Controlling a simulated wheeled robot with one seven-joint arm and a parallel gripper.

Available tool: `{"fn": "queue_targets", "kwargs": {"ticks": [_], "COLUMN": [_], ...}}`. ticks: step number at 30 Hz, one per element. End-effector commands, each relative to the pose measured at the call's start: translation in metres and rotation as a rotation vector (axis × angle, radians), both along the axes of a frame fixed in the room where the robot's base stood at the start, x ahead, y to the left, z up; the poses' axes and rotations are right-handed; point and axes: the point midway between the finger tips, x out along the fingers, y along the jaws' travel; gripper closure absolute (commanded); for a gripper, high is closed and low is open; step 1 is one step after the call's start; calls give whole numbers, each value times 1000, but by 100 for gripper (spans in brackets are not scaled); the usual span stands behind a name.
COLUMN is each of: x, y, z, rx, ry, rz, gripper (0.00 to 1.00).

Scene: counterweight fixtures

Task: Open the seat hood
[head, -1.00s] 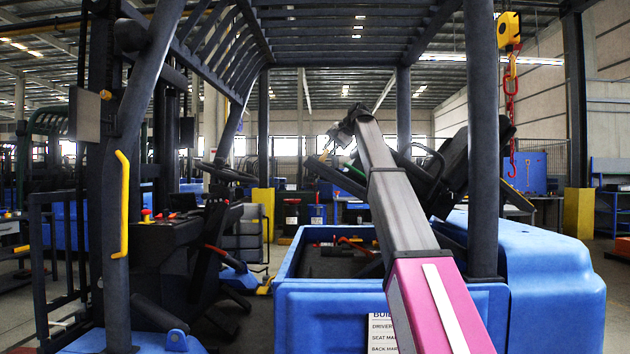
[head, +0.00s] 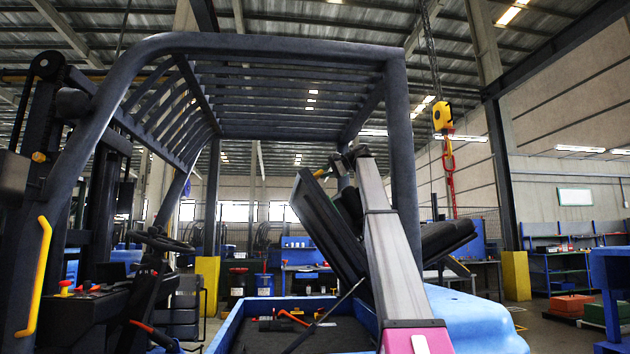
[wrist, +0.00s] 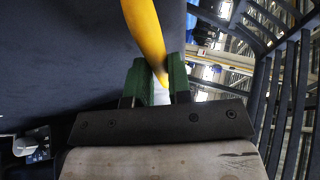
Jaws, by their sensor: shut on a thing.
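The seat hood (head: 322,225) is a dark panel standing raised and steeply tilted above the open blue seat box (head: 225,335). The black seat (head: 445,240) is at its right side, partly hidden by my arm. My gripper (head: 345,160) is at the upper edge of the hood, small in the head view. In the wrist view, my gripper's green fingers (wrist: 160,85) are shut on a yellow handle (wrist: 143,30), with the dark hood surface beside it. The handle's yellow end (head: 321,172) also shows at the hood's top edge.
A thin dark rod (head: 328,314) slants up from the box toward the hood. Orange-handled items (head: 293,318) lie inside the box. Overhead guard bars (head: 290,90) and a thick post (head: 400,150) frame my arm.

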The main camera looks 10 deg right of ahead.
Motion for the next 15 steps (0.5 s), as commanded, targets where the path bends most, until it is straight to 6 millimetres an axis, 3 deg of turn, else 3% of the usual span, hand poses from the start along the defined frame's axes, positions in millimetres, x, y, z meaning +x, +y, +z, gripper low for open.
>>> {"fn": "queue_targets", "kwargs": {"ticks": [15], "x": [0], "y": [-4], "z": [1], "rx": [11], "ry": [3], "rz": [7], "gripper": [100]}}
